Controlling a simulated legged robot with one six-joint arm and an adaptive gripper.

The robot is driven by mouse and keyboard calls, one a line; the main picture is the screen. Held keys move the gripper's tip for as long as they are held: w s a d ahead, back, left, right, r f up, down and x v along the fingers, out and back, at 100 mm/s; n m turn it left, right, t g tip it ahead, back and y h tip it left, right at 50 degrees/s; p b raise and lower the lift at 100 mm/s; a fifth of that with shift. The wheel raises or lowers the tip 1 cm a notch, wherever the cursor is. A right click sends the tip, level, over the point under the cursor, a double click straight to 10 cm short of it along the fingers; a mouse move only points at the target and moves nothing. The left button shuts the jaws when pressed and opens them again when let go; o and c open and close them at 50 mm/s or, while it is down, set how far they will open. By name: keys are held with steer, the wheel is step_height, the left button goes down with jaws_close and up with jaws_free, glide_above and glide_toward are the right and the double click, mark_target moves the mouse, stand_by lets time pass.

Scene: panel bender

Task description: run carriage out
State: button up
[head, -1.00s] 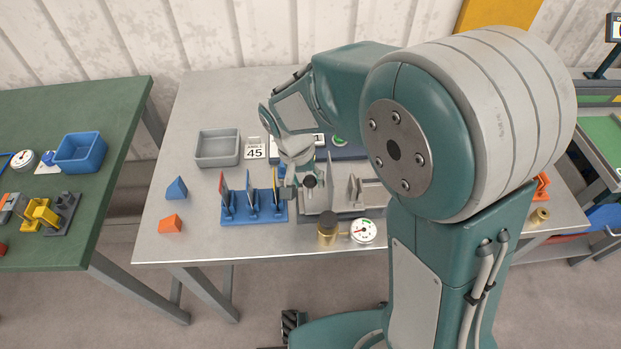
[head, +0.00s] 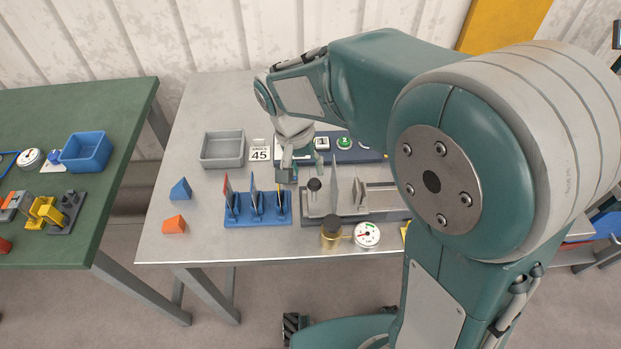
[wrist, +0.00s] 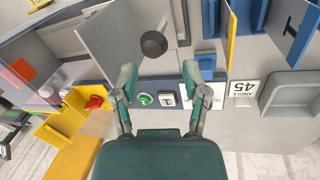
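The grey bender (head: 390,200) sits on the metal table, with upright plates (head: 335,182) and a rail running to the right. A black round knob (head: 315,184) stands at its left end, probably on the carriage; it also shows in the wrist view (wrist: 154,43), beside a large grey plate (wrist: 115,45). My gripper (head: 286,174) is behind and left of the knob in the head view. In the wrist view my gripper (wrist: 158,75) is open and empty, its fingers apart, with the knob beyond the fingertips. My arm hides the bender's right end.
A blue rack (head: 257,222) with coloured upright plates stands close left of the bender. A control panel with a green button (head: 344,143) lies behind, beside the angle 45 card (head: 260,151) and grey bin (head: 222,162). A gauge (head: 367,235) and brass cylinder (head: 331,241) stand in front.

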step_height(320, 180, up, 6)
steer(key=a, duration=0.1)
steer(key=shift+a+r, duration=0.15)
steer(key=shift+r, duration=0.05)
steer(key=shift+w, duration=0.1)
steer(key=s+d+r+n+t+y, duration=0.1)
steer(key=s+d+r+t, duration=0.1)
steer(key=s+d, duration=0.5)
steer(key=s+d+r+n+t+y, duration=0.1)
steer(key=s+d+r+t, duration=0.1)
steer(key=s+d+t, duration=0.2)
steer(key=s+d, duration=0.3)
steer(key=s, duration=0.1)
steer(key=shift+d+r, duration=0.3)
steer(key=shift+d, duration=0.1)
steer(key=shift+w, duration=0.1)
stand_by(1.0)
